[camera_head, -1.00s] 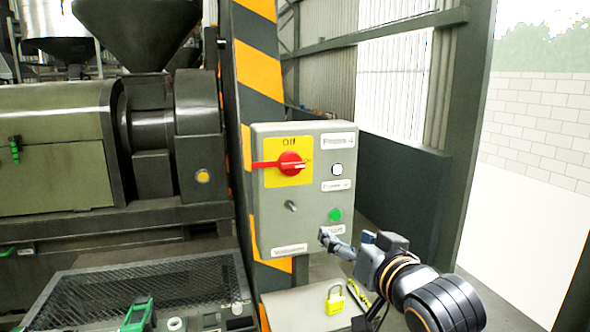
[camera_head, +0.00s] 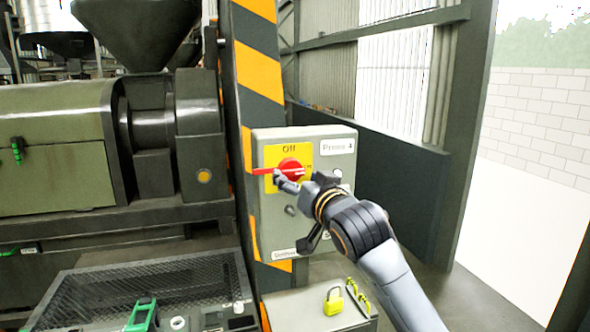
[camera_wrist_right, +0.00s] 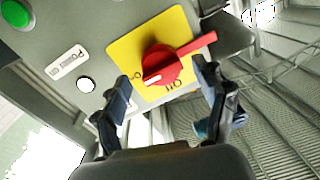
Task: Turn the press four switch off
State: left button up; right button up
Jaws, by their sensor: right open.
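The press four switch is a red rotary knob with a long red handle (camera_head: 290,168) on a yellow plate (camera_head: 302,153) marked "Off" at the top. Its handle lies roughly level and points left in the head view. It sits on a grey control box (camera_head: 342,143) labelled "Press 4". My right gripper (camera_head: 283,181) is just in front of the knob's lower edge and hides part of the plate. In the right wrist view the red knob (camera_wrist_right: 168,65) lies ahead between the open fingers (camera_wrist_right: 163,85); I cannot tell whether they touch it. My left gripper is not in view.
A yellow padlock (camera_head: 333,303) rests on a grey surface below the box. A green-handled item (camera_head: 141,315) lies by the mesh cover (camera_head: 150,290). The wrist view shows a white button (camera_wrist_right: 86,85) and a green button (camera_wrist_right: 16,14) beside the plate.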

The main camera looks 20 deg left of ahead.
jog(key=shift+x, duration=1.15)
jog(key=shift+c, duration=0.4)
jog(key=shift+s, duration=0.1)
jog(key=c, duration=1)
